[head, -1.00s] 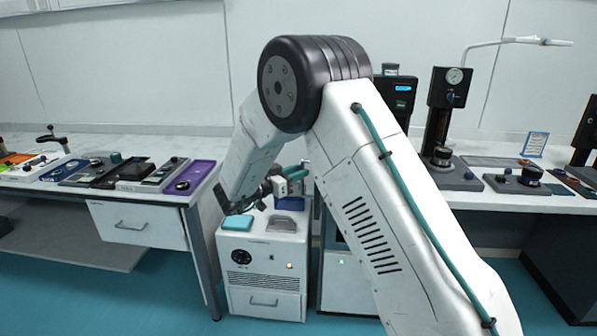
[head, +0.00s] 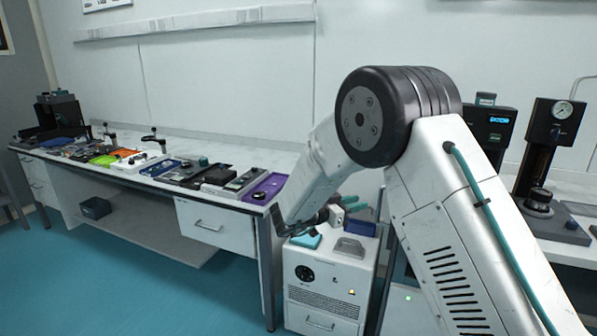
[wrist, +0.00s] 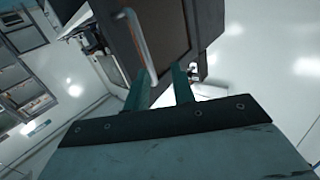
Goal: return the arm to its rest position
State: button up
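My white arm (head: 455,190) rises from the lower right in the head view, bends at a large dark joint (head: 372,118), and its forearm (head: 325,165) slopes down to the left. My gripper (head: 364,207) shows partly behind the forearm, its green fingers pointing right above a white cabinet. In the wrist view my gripper (wrist: 160,76) has its two green fingers apart, with a gap between them and nothing seen held. Beyond the fingers is a dark brown panel (wrist: 163,40) with a pale handle.
The white wheeled-looking cabinet (head: 318,272) carries a teal block (head: 305,240), a grey piece (head: 350,247) and a blue bin (head: 361,229). A long bench at left holds trays, including a purple one (head: 268,189). A gauge stand (head: 548,135) is at right.

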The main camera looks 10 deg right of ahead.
jog(key=w+a+f+n+t+y, duration=0.55)
jog(key=a+y, duration=0.35)
jog(key=y, duration=0.2)
jog(key=s+a+r+n+g+y, duration=0.2)
jog(key=s+a+n+y, duration=0.15)
jog(key=s, duration=0.25)
jog(key=s+a+r+n+g+y, duration=0.2)
jog(key=s+r+n+y, duration=0.1)
jog(key=s+y, duration=0.3)
jog(key=s+d+r+g+h, duration=0.1)
jog(key=s+d, duration=0.4)
jog(key=s, duration=0.8)
jog(key=s+d+r+n+g+h, duration=0.1)
jog(key=s+d+r, duration=0.4)
jog(key=s, duration=0.7)
jog(key=s+d+r+n+g+h, duration=0.1)
jog(key=s+d+r+g, duration=0.3)
jog(key=s, duration=0.9)
jog(key=d+h, duration=0.1)
jog(key=d, duration=0.2)
jog(key=shift+s+d, duration=0.25)
jog(key=shift+s, duration=0.05)
